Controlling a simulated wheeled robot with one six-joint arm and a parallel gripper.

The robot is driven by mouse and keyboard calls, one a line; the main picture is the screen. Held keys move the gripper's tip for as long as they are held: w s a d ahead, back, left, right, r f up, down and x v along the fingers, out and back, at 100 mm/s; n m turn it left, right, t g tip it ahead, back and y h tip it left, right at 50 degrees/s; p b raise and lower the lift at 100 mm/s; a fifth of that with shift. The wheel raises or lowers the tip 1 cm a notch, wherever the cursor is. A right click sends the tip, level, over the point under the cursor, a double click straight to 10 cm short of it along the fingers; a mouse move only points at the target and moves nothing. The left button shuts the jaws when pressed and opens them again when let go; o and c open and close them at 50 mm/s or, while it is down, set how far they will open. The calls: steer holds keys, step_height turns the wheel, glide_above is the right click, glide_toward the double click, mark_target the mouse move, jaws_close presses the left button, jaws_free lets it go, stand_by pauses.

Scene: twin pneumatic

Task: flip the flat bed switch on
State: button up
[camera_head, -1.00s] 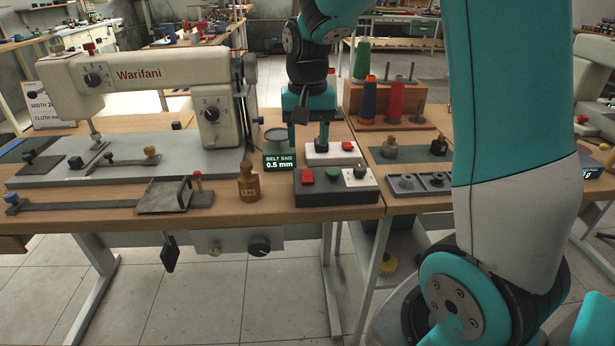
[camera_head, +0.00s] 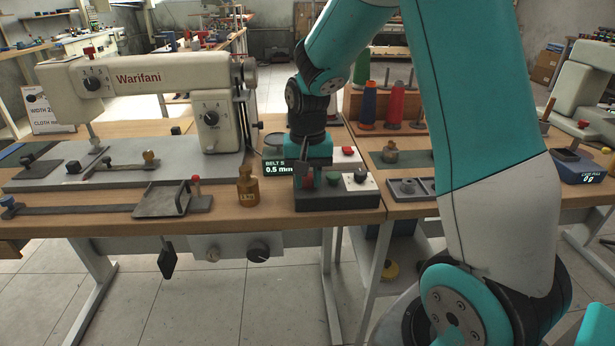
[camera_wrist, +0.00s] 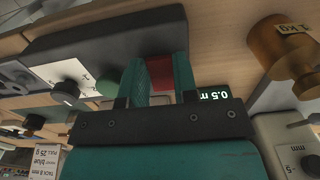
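A dark grey control box (camera_head: 352,200) stands at the front of the sewing table, below the belt sag display. It carries a red button (camera_head: 308,180), a green button (camera_head: 333,178) and a white plate with a black knob (camera_head: 361,175). My gripper (camera_head: 313,182) points down over the box's left half. In the wrist view its two teal fingers (camera_wrist: 162,68) are apart, with the red button (camera_wrist: 160,84) showing between them. I cannot tell whether they touch it. The green button (camera_wrist: 108,80) shows beside one finger. The fingers partly hide the box top.
The cream Warifani sewing machine (camera_head: 165,74) stands at left. A brass weight (camera_head: 247,186) is close left of the box. Thread spools (camera_head: 369,105) stand at back right.

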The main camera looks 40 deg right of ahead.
steer(key=shift+c, duration=1.4)
steer(key=shift+w+r+g+p, duration=0.1)
steer(key=shift+r+g+p, duration=0.25)
steer(key=shift+p, duration=0.6)
steer(key=g+y+p, duration=0.1)
steer(key=p, duration=0.2)
steer(key=shift+w+d+r, duration=0.1)
steer(key=shift+d+r, duration=0.05)
steer(key=shift+r, duration=0.05)
steer(key=g+p, duration=0.1)
steer(key=p, duration=0.2)
steer(key=shift+w+d+y, duration=0.1)
steer(key=shift+w+y, duration=0.05)
steer(key=shift+y, duration=0.25)
steer(key=shift+w+f+g+y+p, duration=0.1)
steer(key=shift+f+g+y+p, duration=0.25)
steer(key=shift+p, duration=0.25)
steer(key=o, duration=0.9)
steer(key=p+v, duration=0.1)
steer(key=v, duration=1.6)
steer(key=shift+w+r+p, duration=0.1)
steer(key=shift+r+p, duration=0.05)
steer(key=shift+p, duration=0.15)
